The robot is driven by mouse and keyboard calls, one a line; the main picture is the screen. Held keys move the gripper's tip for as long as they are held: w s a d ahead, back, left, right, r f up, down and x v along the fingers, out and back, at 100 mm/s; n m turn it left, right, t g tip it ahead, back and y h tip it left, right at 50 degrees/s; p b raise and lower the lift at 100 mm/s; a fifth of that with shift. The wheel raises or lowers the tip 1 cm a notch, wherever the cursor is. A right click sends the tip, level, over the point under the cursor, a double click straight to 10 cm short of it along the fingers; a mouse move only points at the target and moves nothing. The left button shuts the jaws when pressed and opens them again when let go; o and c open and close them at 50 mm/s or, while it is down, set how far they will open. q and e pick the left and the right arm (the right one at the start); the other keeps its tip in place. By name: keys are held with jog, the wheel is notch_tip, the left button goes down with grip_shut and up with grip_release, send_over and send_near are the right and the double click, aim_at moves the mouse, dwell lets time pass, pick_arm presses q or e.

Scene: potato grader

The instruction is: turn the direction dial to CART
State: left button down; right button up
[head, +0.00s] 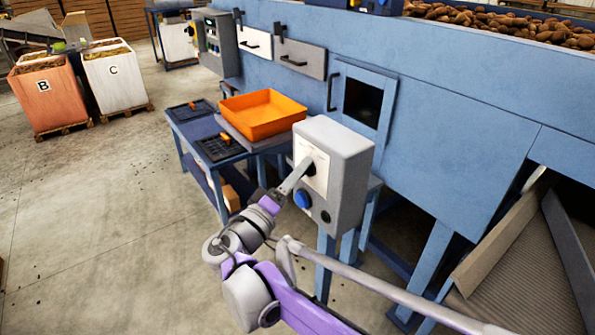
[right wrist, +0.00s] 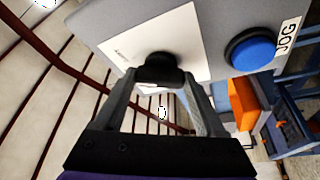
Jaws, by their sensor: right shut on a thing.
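The direction dial is a black knob (right wrist: 160,68) on a white label plate (right wrist: 150,42) of a grey control box (head: 345,150). My right gripper (head: 305,170) reaches the box's front face in the head view. In the right wrist view its two fingers (right wrist: 165,88) close on the knob from both sides. The print on the plate is too small to read, so I cannot tell the dial's position. My left gripper is not in view.
A blue button (head: 302,199) marked JOG in the wrist view and a dark round fitting (head: 325,216) sit below the dial. An orange tray (head: 263,115) rests on a blue table at left. A blue machine (head: 450,130) stands behind.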

jog(key=shift+m+h, duration=0.5)
jog(key=shift+m, duration=0.7)
jog(key=o, duration=1.3)
jog(key=b+v, duration=0.1)
jog(key=v, duration=1)
jog(key=shift+f, duration=0.1)
jog(key=shift+w+d, duration=0.1)
